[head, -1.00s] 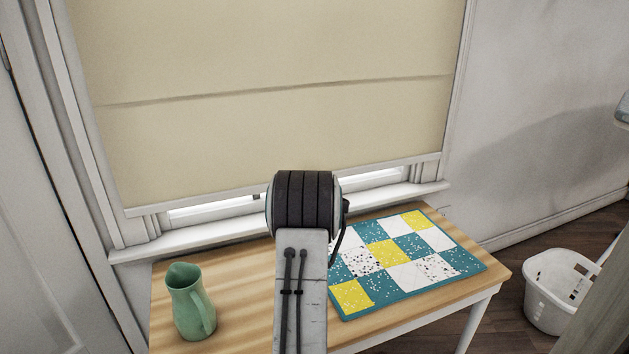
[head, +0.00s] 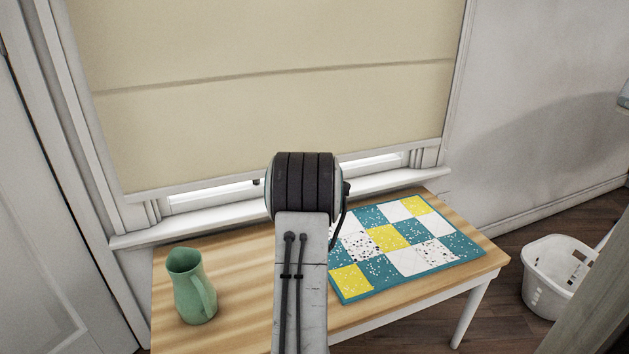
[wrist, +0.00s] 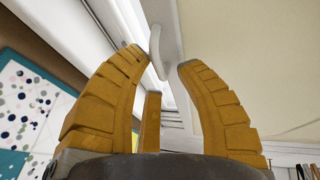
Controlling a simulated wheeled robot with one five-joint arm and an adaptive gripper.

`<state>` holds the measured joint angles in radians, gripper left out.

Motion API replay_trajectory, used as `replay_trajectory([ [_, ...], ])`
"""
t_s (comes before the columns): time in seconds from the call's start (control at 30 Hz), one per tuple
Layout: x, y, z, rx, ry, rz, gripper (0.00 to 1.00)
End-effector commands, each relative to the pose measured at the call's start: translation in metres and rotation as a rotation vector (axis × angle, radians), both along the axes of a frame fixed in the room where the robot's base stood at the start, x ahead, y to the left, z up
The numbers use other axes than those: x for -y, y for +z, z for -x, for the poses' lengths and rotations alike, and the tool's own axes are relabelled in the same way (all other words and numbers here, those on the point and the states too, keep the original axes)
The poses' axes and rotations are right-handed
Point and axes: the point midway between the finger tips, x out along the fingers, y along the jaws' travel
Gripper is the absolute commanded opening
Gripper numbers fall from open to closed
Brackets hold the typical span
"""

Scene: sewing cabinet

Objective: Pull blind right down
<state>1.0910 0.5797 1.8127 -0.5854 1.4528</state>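The cream blind (head: 270,110) covers most of the window, with a crease across it. Its pale bottom bar (head: 160,190) hangs a little above the sill, with a bright strip of bare window below. In the wrist view the blind (wrist: 255,60) fills the right side. A curved white pull tab (wrist: 158,52) shows at its edge. My gripper (wrist: 162,60) is open, its yellow fingers on either side of the tab in the picture; whether they touch it I cannot tell. In the head view my arm hides the gripper and the tab.
A wooden table (head: 235,290) stands below the window sill (head: 180,225). It bears a green pitcher (head: 192,287) at left and a patchwork mat (head: 405,245) at right. A white basket (head: 555,275) is on the floor at right.

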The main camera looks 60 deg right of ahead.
Motion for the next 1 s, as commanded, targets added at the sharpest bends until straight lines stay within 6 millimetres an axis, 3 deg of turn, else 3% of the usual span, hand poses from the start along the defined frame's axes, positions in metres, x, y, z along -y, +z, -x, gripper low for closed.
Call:
replay_trajectory([
  [0.6, -0.075, 0.021, 0.040, 0.002, -0.002, 0.002, 0.32],
  [1.0, -0.095, 0.025, 0.050, 0.001, -0.002, 0.000, 0.32],
])
